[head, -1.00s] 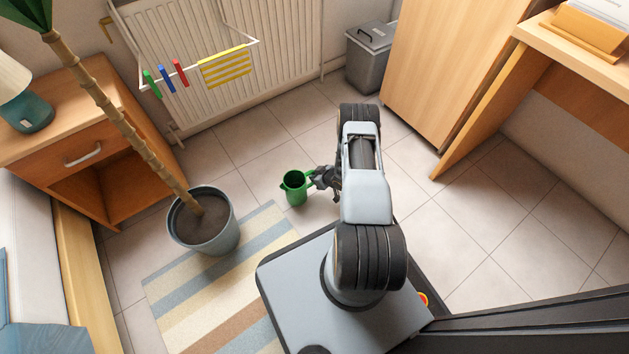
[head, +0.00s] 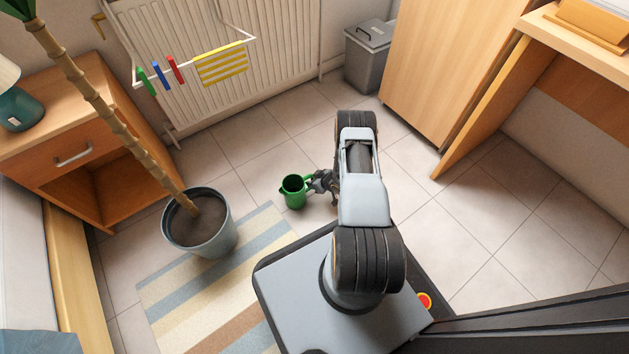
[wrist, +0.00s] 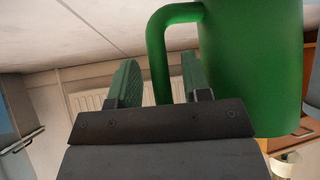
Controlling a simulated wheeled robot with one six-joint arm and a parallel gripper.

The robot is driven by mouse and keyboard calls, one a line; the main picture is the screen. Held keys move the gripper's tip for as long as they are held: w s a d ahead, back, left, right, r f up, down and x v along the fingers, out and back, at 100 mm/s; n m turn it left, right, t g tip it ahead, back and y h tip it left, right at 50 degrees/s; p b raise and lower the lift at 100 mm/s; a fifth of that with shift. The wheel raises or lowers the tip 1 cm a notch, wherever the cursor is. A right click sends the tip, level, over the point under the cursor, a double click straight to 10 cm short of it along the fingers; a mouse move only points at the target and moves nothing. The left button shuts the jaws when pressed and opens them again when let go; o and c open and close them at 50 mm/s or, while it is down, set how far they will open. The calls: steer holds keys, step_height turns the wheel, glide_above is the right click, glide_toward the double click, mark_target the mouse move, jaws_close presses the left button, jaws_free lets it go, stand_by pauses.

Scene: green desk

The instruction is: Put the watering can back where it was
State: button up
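The green watering can (head: 294,191) is upright in the head view, left of my arm and beyond the striped rug. Its open top faces up. My gripper (head: 318,182) is at the handle on the can's right side. In the wrist view the can (wrist: 255,65) fills the upper right, and its handle passes between the two green-padded fingers of my gripper (wrist: 160,82). The head view does not clearly show whether the can's base touches the floor.
A potted plant (head: 212,240) stands left of the can, beside the striped rug (head: 185,290). A wooden nightstand (head: 90,160) is at the left. A radiator with a drying rack (head: 250,40), a grey bin (head: 368,60) and a wardrobe (head: 440,60) line the back. Tiled floor around the can is clear.

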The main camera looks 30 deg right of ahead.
steer(key=shift+r, duration=0.1)
steer(key=p+v, duration=0.5)
steer(key=v, duration=0.6)
steer(key=w+d+r+g+h, duration=0.1)
steer(key=w+d+r+h, duration=0.15)
steer(key=r, duration=0.45)
steer(key=w+d+r+g+h, duration=0.1)
steer(key=w+r, duration=0.3)
steer(key=r, duration=0.3)
steer(key=a+r+m+g+h, duration=0.15)
steer(key=a+r, duration=0.25)
steer(key=r, duration=1.1)
steer(key=s+a+r+m+g+y, duration=0.1)
steer(key=s+a+r+m+g, duration=0.1)
steer(key=s+a+r, duration=1.4)
steer(key=shift+s+a+r+m+g+y, duration=0.2)
steer(key=shift+s+r+m+g+y, duration=0.15)
steer(key=shift+s+r, duration=0.5)
